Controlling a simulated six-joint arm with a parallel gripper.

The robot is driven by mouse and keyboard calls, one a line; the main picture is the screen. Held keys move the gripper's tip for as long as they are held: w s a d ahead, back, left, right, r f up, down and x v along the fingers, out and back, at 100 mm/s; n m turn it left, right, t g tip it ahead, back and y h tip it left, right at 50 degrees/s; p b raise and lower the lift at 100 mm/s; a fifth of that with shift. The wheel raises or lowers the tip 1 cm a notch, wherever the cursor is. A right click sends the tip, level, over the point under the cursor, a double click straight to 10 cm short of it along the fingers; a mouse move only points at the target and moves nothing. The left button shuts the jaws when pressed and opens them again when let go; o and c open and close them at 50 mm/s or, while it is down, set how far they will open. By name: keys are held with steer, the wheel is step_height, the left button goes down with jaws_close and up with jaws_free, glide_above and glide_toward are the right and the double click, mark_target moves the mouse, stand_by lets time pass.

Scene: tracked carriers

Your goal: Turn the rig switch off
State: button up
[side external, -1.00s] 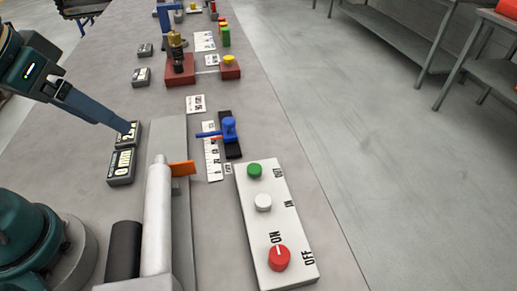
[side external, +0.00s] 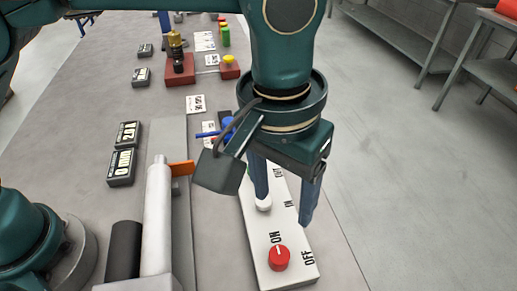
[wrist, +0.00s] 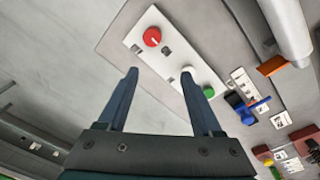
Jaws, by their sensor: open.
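The rig switch is a red round knob (side external: 279,257) on a white control panel (side external: 299,273). Its white mark points toward the ON label; OFF is to its right. In the wrist view the red knob (wrist: 152,37) is ahead of the fingertips. My gripper (side external: 284,212) is open and empty, pointing down above the panel's middle, on the far side of the knob. In the wrist view my gripper (wrist: 160,72) has its fingers spread apart. A white button (side external: 264,206) shows by one fingertip.
A white cylinder (side external: 158,215) and an orange flag (side external: 181,168) stand left of the panel. A blue clamp-like part (wrist: 240,107) is beyond the green button. Two displays (side external: 121,167) sit further left. The table edge runs close along the panel's right.

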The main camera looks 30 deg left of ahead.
mark_target(279, 254)
steer(key=shift+m+g+y, duration=0.3)
steer(key=shift+m, duration=0.2)
steer(key=s+f, duration=0.1)
steer(key=s+d+f, duration=0.1)
steer(key=f, duration=0.1)
steer(key=shift+s+d+f, duration=0.35)
steer(key=shift+s+d, duration=0.05)
steer(key=shift+f, duration=2.3)
jaws_close()
